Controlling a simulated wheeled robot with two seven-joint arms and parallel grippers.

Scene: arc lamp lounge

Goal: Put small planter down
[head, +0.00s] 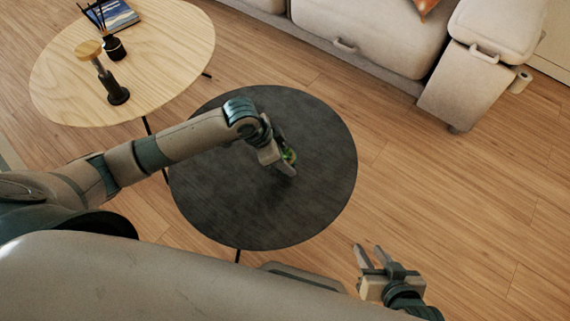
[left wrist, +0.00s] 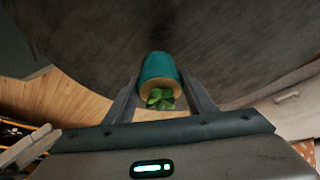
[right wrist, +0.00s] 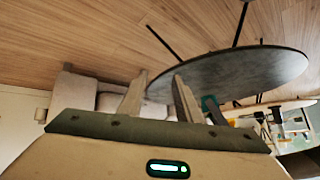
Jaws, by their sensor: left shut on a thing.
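The small planter (left wrist: 158,72) is a teal pot with a tan rim and a green plant, seen between the fingers in the left wrist view. In the head view only a bit of its green (head: 289,156) shows past my fingers. My left gripper (head: 286,166) is shut on it, over the middle of the round dark table (head: 220,215). Whether the pot touches the table top cannot be told. My right gripper (head: 368,258) is open and empty, over the floor at the lower right of the dark table.
A light wooden table (head: 165,50) at upper left holds a stand with a wooden top (head: 115,92), a dark reed holder (head: 114,48) and a book (head: 112,15). A pale sofa (head: 360,35) stands at the back. The dark table top around the planter is clear.

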